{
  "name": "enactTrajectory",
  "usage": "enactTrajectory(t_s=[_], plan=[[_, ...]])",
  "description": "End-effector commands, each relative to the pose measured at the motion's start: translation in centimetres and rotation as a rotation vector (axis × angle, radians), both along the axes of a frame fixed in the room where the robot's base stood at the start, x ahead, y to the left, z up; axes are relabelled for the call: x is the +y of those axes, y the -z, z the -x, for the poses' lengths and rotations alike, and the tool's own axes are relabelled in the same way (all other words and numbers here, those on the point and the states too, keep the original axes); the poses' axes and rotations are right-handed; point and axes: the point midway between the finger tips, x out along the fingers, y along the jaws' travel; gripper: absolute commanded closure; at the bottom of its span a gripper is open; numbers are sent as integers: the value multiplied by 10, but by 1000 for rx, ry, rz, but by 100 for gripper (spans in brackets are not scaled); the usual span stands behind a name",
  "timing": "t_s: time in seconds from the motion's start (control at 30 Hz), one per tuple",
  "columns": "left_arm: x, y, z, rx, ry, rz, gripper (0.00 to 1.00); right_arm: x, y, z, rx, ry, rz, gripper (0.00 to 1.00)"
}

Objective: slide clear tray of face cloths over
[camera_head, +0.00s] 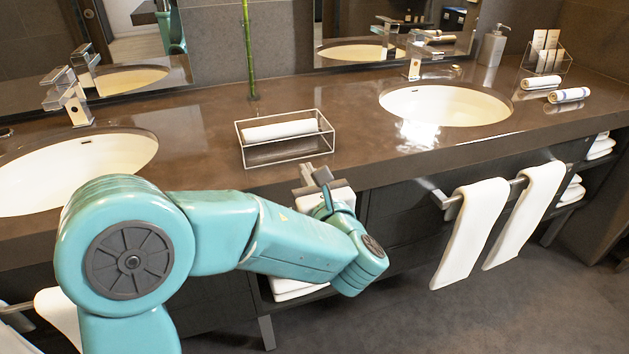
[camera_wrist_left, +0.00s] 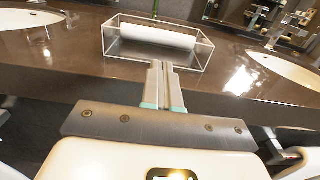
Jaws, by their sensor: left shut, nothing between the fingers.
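The clear tray (camera_head: 285,157) sits on the brown counter between the two sinks, with a rolled white face cloth (camera_head: 280,130) inside. In the left wrist view the tray (camera_wrist_left: 200,52) stands just beyond the fingers, with the white cloth roll (camera_wrist_left: 158,38) in it. My left gripper (camera_head: 308,172) is at the counter's front edge, just in front of the tray's near side. In the left wrist view its fingers (camera_wrist_left: 161,68) are together and empty, pointing at the tray. I cannot tell if they touch it. My right gripper is not in view.
The brown counter (camera_head: 200,130) has free room on both sides of the tray. A left sink (camera_head: 70,170) and a right sink (camera_head: 445,105) flank it. A green bamboo stalk (camera_head: 249,50) stands behind the tray. Towels (camera_head: 470,230) hang on a rail at the right front.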

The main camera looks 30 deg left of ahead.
Motion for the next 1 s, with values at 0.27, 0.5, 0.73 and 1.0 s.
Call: enactTrajectory(t_s=[0.27, 0.5, 0.73, 1.0], plan=[[46, 1, -38, 0, -3, -1, 100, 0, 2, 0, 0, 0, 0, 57], [67, 0, -59, 1, 3, -1, 100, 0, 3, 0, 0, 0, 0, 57], [71, 0, -63, 0, 5, -1, 100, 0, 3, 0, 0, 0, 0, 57], [72, 0, -64, 1, 4, -1, 100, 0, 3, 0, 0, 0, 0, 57]])
